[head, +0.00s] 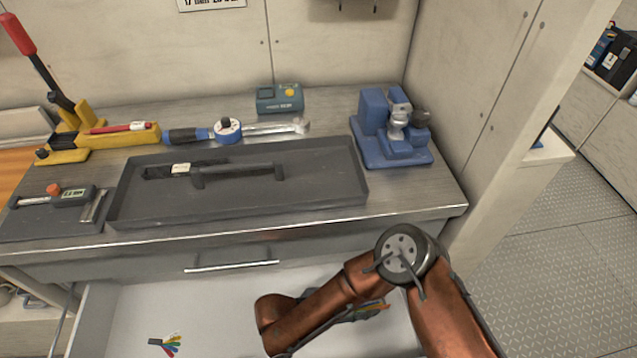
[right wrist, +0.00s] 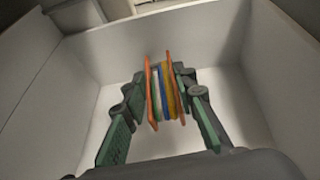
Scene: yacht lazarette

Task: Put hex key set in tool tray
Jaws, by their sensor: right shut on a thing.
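The hex key set (right wrist: 166,95) looks like a bundle of coloured strips between two orange sides. My right gripper (right wrist: 163,85) is shut on it, with one finger at each side. In the head view my right gripper (head: 352,312) is low over the open drawer, mostly hidden by my own copper-coloured arm, with only orange and yellow bits of the set showing. The tool tray (head: 330,190) is a wide, shallow dark grey tray on the workbench, behind and above the drawer. A black tool with a handle (head: 235,170) lies in it. My left gripper is not in view.
The open white drawer (head: 110,310) holds a small fan of coloured pieces (head: 168,345). A blue vise (head: 392,135) stands right of the tray, a torque wrench (head: 228,130) and teal box (head: 280,98) behind it, a caliper-like gauge (head: 72,197) at left. The tray's right half is clear.

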